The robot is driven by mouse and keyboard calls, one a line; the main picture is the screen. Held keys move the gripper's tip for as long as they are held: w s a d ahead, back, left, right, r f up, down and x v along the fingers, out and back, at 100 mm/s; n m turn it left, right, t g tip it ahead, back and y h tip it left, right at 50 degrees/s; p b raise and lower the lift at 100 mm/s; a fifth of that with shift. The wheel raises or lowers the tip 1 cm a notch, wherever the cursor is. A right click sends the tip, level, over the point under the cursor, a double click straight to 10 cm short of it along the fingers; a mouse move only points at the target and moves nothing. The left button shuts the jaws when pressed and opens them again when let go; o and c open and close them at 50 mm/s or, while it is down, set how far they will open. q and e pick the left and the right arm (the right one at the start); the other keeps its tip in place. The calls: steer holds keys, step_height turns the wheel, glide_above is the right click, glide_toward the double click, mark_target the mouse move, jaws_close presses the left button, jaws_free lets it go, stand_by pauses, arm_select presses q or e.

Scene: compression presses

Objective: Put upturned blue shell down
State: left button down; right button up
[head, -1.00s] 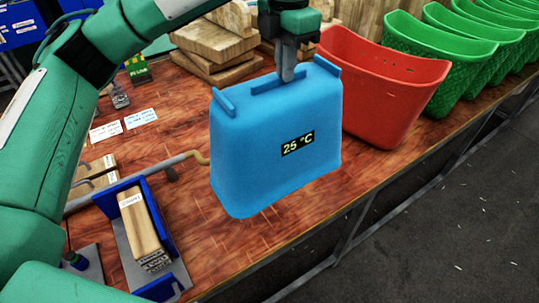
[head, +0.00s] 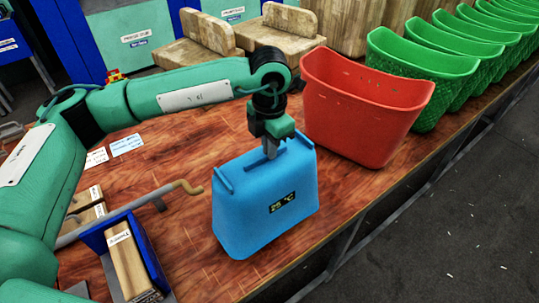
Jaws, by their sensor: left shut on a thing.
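The upturned blue shell (head: 262,215) is upright with its base up, in the middle of the head view. Its front carries a small dark display reading 25 °C. My left gripper (head: 271,150) points down from above and is shut on the raised ridge on top of the shell. The shell's lower rim is at or just above the wooden table (head: 185,240); I cannot tell whether it touches. My right gripper is not in view.
A red bin (head: 365,110) stands close behind the shell on the right, with a row of green bins (head: 420,75) beyond. A bent handle (head: 185,187) and a blue holder with a wooden block (head: 128,268) lie to the left. The table's front edge is near.

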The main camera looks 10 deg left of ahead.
mark_target(269, 161)
arm_select(q)
steer(key=shift+f+p, duration=0.7)
steer(key=shift+f, duration=1.8)
steer(key=c, duration=1.6)
jaws_free()
steer(key=shift+o, duration=0.2)
steer(key=shift+r, duration=0.2)
step_height(269, 161, up, 11)
steer(key=b, duration=0.4)
steer(key=shift+b, duration=0.3)
steer(key=shift+r, duration=0.45)
steer(key=shift+s+f, duration=0.1)
